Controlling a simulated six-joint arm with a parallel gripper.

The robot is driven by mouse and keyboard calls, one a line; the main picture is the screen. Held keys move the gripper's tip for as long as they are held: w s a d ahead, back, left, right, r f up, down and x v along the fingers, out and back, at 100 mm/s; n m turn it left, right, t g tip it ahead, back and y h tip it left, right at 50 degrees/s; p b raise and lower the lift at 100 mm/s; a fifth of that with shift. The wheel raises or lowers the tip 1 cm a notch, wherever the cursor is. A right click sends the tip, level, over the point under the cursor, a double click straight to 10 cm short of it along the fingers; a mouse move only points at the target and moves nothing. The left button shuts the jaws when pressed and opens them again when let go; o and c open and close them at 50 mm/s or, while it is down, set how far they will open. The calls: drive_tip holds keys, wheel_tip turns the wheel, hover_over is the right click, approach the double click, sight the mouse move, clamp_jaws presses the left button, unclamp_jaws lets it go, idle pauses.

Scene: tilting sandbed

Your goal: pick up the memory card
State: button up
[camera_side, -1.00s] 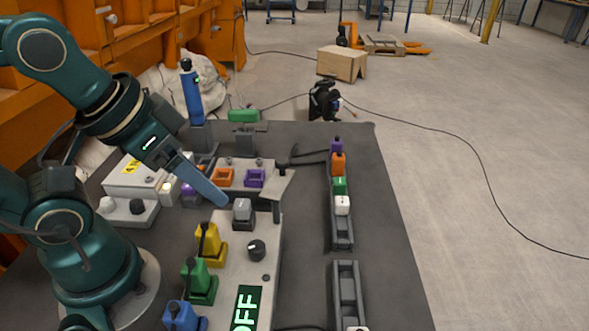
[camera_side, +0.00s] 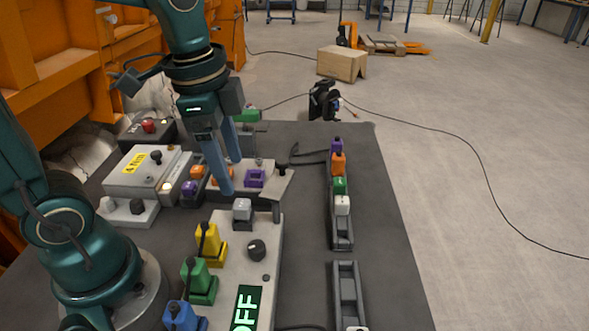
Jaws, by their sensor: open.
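I cannot make out a memory card for certain among the small coloured parts in view. My gripper (camera_side: 231,176) points down with its two blue fingers apart and nothing seen between them. It is in front of the plate with the small purple frame (camera_side: 255,179); the nearer finger covers most of the orange frame beside it. A grey block (camera_side: 242,209) sits just below the fingertips in the picture, on the grey panel (camera_side: 262,225). I cannot tell how high the fingertips are above these parts.
A rack (camera_side: 342,232) at the right holds purple, orange, green and white blocks in a row. Yellow (camera_side: 209,243), green (camera_side: 201,280) and blue (camera_side: 180,316) parts stand at the front. A box with a yellow label (camera_side: 147,172) is at left.

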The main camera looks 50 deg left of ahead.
sight(242, 203)
drive_tip(key=shift+w+a+f+g, duration=0.2)
drive_tip(key=shift+w+f+g, duration=0.45)
drive_tip(key=shift+f, duration=0.25)
drive_tip(key=shift+w+f, duration=0.1)
drive_tip(key=shift+f, duration=2.95)
clamp_jaws()
